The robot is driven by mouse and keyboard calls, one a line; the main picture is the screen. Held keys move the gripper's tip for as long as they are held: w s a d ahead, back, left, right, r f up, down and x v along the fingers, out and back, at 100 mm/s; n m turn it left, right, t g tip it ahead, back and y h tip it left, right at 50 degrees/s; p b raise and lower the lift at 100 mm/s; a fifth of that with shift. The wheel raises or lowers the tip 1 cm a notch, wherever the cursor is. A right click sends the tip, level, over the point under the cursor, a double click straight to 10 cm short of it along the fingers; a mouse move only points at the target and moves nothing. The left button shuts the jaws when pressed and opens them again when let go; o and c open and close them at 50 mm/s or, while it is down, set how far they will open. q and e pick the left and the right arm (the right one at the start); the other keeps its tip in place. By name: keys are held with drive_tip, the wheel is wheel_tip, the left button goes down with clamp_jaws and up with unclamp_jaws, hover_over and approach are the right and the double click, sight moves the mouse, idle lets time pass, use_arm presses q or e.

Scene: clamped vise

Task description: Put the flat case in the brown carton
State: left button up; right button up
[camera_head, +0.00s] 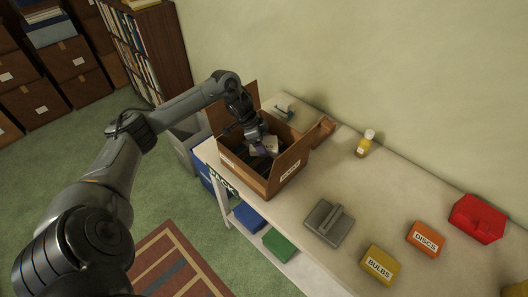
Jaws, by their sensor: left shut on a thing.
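The brown carton (261,181) stands open on the far left part of the table, its flaps spread. My left gripper (259,145) reaches down into the carton's mouth from above. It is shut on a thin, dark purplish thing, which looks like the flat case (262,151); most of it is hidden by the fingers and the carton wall. I cannot tell whether it touches the carton's floor. A pale item and darker items show inside the carton beside the gripper. My right gripper is not in view.
A grey vise-like block (328,222), a yellow BULBS box (380,264), an orange DISCS box (426,238) and a red case (477,218) stand to the right. A yellow bottle (365,143) stands near the wall.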

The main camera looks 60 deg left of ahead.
use_arm(q)
wheel_tip(320, 180, down, 5)
drive_tip(key=shift+f, duration=0.1)
idle(0.3)
drive_tip(key=shift+f, duration=0.15)
drive_tip(key=o, duration=1)
drive_tip(key=shift+c, duration=0.2)
drive_tip(key=b+v, duration=0.1)
drive_tip(key=v, duration=1)
drive_tip(key=shift+s+a+r, duration=0.15)
drive_tip(key=shift+r, duration=0.5)
